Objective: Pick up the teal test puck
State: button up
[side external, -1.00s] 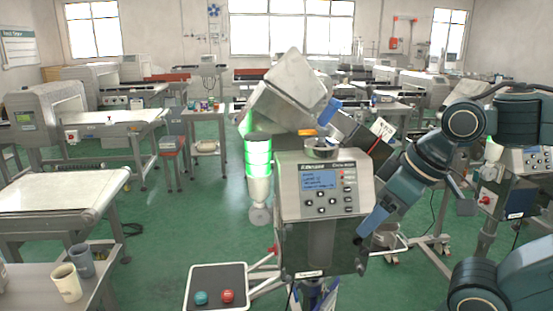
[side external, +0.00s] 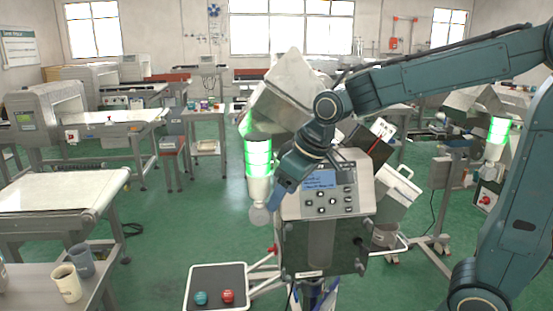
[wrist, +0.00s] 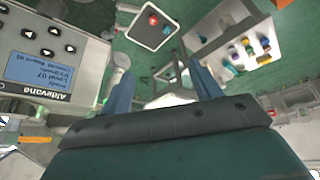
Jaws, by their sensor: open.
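The teal test puck (side external: 201,298) lies on a dark tray with a pale rim (side external: 190,283), beside a red puck (side external: 228,296) on its right. My gripper (side external: 275,201) is above the tray and to its right, in front of the control box, well apart from the puck. In the wrist view the two blue fingers (wrist: 160,70) are spread with nothing between them. The tray (wrist: 136,36) shows beyond them at the top, with the red puck (wrist: 153,20) and the small teal puck (wrist: 166,29) on it.
The metal detector's control box (side external: 323,235) stands close to my gripper and looms at the left in the wrist view (wrist: 45,45). A green-lit signal lamp (side external: 258,160) is just behind my gripper. Cups (side external: 66,283) stand on a left table. Open floor lies left of the tray.

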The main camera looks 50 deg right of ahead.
jog(key=w+a+f+n, duration=0.1)
jog(key=w+a+f, duration=0.1)
jog(key=w+f, duration=1.65)
jog(key=f, duration=0.4)
jog(key=w+a+f+n+g+y, duration=0.1)
jog(key=w+f, duration=0.3)
jog(key=f, duration=0.5)
jog(key=shift+w+f, duration=0.15)
jog(key=shift+w, duration=0.15)
jog(key=shift+f, duration=0.1)
send_over(201, 296)
jog(key=s, duration=0.3)
jog(key=f, duration=0.7)
jog(key=shift+d+f, duration=0.25)
jog(key=shift+d, duration=0.1)
jog(key=shift+w+f, duration=0.1)
jog(key=shift+x, duration=2.6)
